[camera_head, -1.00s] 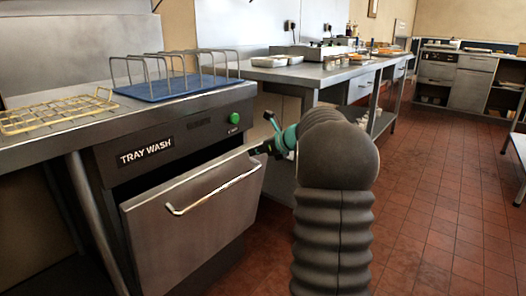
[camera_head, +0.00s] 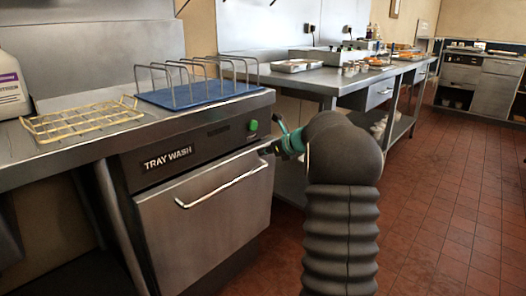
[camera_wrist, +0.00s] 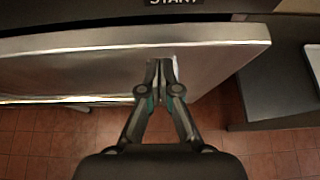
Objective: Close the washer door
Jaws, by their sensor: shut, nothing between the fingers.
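The washer door (camera_head: 205,222) is a steel panel with a long bar handle (camera_head: 222,184), on the front of the tray wash machine (camera_head: 190,142). Its top edge stands only slightly out from the machine front, if at all; I cannot tell whether it is fully flush. My gripper (camera_head: 268,150) is at the door's upper right corner. In the wrist view my gripper (camera_wrist: 161,62) is shut and empty, its fingertips against or very near the door panel (camera_wrist: 220,65), below the top edge.
A blue mat (camera_head: 200,92) with a wire rack and a yellow wire grid (camera_head: 80,118) lie on the counter above. A white bottle (camera_head: 12,88) stands at the far left. A steel table (camera_head: 330,82) stands behind my arm. The tiled floor (camera_head: 450,200) at right is open.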

